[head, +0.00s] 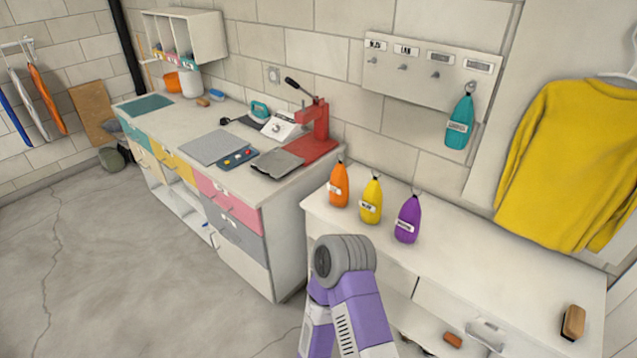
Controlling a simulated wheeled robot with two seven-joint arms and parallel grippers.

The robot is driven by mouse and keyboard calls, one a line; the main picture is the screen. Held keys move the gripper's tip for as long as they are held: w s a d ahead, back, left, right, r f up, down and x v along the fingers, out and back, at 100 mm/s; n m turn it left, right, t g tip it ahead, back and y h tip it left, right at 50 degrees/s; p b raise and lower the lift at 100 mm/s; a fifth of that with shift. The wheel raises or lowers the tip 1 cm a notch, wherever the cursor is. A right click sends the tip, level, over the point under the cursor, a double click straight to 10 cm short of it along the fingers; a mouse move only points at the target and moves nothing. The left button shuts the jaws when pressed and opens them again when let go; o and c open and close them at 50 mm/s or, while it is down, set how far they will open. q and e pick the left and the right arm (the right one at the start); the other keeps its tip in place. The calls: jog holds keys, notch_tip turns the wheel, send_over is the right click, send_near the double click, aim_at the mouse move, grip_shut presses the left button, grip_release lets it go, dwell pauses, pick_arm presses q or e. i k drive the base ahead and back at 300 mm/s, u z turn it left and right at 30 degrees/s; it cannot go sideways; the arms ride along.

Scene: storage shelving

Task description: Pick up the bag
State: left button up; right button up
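Several small bag-shaped items with loops and white labels are in the head view. An orange bag (338,187), a yellow bag (371,203) and a purple bag (407,221) stand in a row on the white cabinet top (480,255). A teal bag (460,124) hangs from the rightmost hook of the wall rack (432,75). I cannot tell which bag is meant. One of my purple and white arms rises from the bottom, ending in a grey rounded joint in front of the cabinet. No gripper fingers show, and none of these bags is held.
A long counter (150,127) at the left holds a red press (315,130), a white scale (281,126), mats and a flat dark grey item (278,163). A yellow sweater (570,160) hangs at the right. A brush (573,322) lies on the cabinet. The left floor is mostly open.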

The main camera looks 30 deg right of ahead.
aim_at(338, 186)
jog(key=z, duration=0.6)
jog(key=i, duration=0.8)
jog(key=z, duration=0.3)
jog(key=k, duration=1.3)
jog(key=u, duration=0.85)
jog(key=i, duration=1.3)
